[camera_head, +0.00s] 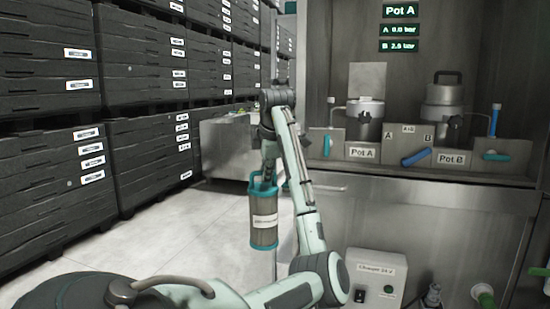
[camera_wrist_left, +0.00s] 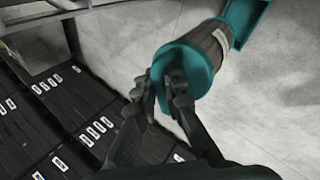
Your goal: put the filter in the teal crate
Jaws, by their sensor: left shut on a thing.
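The filter (camera_head: 264,218) is a grey cylinder with teal end caps and a white label. It hangs upright in the air, left of the wash bench. My left gripper (camera_head: 264,178) is shut on the teal handle at its top, and the arm reaches above it. In the left wrist view my left gripper (camera_wrist_left: 165,88) has its fingers at the near teal end of the filter (camera_wrist_left: 208,42). A teal part lies at the far end there; I cannot tell whether it is all filter. My right gripper is not in view.
Pot A (camera_head: 365,120) and Pot B (camera_head: 443,118) stand on the bench at right, with valve handles. A white control box (camera_head: 376,283) stands below. Stacked dark crates (camera_head: 50,170) line the left. A metal bin or table (camera_head: 225,148) stands behind. Pale floor (camera_head: 170,235) is open at left.

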